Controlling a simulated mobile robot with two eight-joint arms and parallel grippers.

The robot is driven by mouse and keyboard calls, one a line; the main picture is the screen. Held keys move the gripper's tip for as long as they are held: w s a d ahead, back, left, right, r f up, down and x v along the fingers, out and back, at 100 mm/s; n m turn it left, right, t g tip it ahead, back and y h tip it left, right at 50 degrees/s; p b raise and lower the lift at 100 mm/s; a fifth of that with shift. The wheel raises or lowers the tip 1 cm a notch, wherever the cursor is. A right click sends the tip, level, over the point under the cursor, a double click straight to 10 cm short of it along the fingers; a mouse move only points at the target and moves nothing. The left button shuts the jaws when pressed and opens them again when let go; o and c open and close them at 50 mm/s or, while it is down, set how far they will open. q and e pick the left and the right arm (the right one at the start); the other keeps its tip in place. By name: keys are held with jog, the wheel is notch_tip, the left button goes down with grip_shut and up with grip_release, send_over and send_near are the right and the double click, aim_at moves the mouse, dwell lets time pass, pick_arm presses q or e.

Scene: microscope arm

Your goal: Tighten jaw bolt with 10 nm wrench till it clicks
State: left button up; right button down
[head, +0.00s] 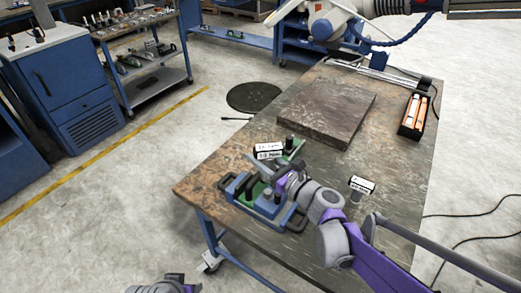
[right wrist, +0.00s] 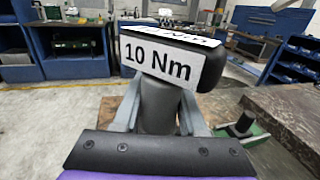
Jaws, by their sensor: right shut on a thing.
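The 10 Nm wrench (right wrist: 160,62) has a black head with a white label and a grey shaft between the fingers of my right gripper (right wrist: 158,112). In the head view the labelled head (head: 268,151) is above the back of the blue and green fixture (head: 240,188), with my right gripper (head: 283,170) beside it. The gripper is shut on the wrench. The jaw bolt and the wrench's far end are hidden, so I cannot tell whether they touch. Part of my left gripper (head: 172,284) shows at the bottom edge, away from the table; its fingers are unclear.
Another labelled tool (head: 362,186) stands on the table to the right of my gripper. A flat stone-like slab (head: 327,112) and a black tray (head: 415,115) with orange-and-white items are farther back. A green part with a black knob (head: 290,142) is close behind the fixture.

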aim_at(264, 176)
jog(key=shift+s, duration=0.2)
jog(key=shift+f+b, duration=2)
jog(key=shift+f, duration=0.55)
jog(key=shift+f+b, duration=1.15)
jog(key=shift+f, duration=0.4)
jog(key=m+h, duration=0.1)
jog(key=m+t+h+p, duration=0.1)
jog(key=t+h, duration=0.1)
jog(key=shift+w+d+r+m, duration=0.1)
jog(key=shift+w+d+m, duration=0.15)
jog(key=shift+m, duration=0.15)
jog(key=shift+w+d+r+m+t+h+p, duration=0.15)
jog(key=shift+m+t+h+p, duration=0.25)
jog(key=shift+t+h+p, duration=0.35)
jog(key=shift+d+f+h+p, duration=0.1)
jog(key=shift+f+h+p, duration=0.1)
jog(key=shift+h+p, duration=0.25)
